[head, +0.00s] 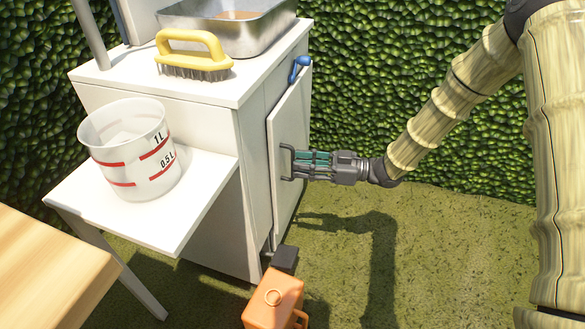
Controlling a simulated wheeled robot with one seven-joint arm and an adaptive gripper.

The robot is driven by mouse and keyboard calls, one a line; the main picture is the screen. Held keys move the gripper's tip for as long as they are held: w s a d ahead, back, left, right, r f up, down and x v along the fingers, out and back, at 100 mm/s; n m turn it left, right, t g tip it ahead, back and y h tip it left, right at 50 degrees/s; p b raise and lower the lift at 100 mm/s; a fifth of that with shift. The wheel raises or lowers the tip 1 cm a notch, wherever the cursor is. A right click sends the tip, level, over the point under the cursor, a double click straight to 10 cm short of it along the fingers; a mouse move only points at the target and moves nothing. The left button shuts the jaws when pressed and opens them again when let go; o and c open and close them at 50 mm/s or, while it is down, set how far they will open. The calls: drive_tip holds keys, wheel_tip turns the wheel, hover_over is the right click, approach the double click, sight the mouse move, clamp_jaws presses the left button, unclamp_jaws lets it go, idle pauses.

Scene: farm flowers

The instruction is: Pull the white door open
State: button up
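The white door (289,200) is on the right side of the white cabinet (215,130). It stands slightly proud of the cabinet side, and I cannot tell whether it is ajar. A dark grey vertical handle (285,150) is near the door's front edge. My gripper (300,165) reaches in from the right, level, with its teal-padded fingers at the handle. I cannot tell whether the fingers touch the handle or are closed around it.
A blue lever (299,68) is above the door. An orange canister (273,299) with a dark cap stands on the grass near the door's bottom. A measuring bucket (130,150) is on the side shelf; a yellow brush (192,55) and metal tray (265,35) are on top. Grass at right is clear.

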drive_tip(key=shift+w+a+b, duration=0.15)
drive_tip(key=shift+a+b, duration=0.3)
drive_tip(key=shift+a, duration=1.1)
drive_tip(key=shift+c, duration=0.5)
clamp_jaws()
